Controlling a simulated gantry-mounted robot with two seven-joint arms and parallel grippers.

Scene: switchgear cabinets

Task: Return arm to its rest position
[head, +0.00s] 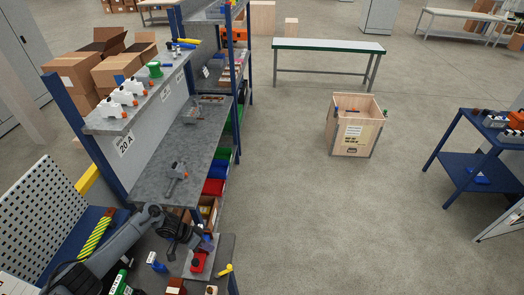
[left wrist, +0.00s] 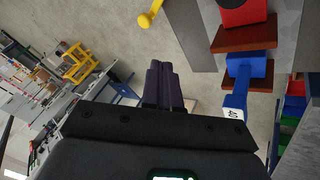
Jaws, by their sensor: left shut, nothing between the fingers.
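My left arm (head: 122,243) reaches in from the lower left of the head view. It ends in my dark left gripper (head: 195,238), which is over the lower end of the grey shelving. In the left wrist view the two dark fingers of the left gripper (left wrist: 164,85) lie side by side, shut with nothing between them. A red part (head: 198,262) sits on the shelf just below the gripper in the head view. A blue part (left wrist: 237,85) and a yellow part (left wrist: 150,14) show near the fingers in the wrist view. My right gripper is in neither view.
Shelving with a grey board (head: 185,150) runs along the left, carrying a grey tool (head: 177,178). A perforated panel (head: 40,215) stands beside my arm. A wooden crate (head: 356,134) and a bench (head: 328,45) stand on open floor; a blue cart (head: 470,160) is at right.

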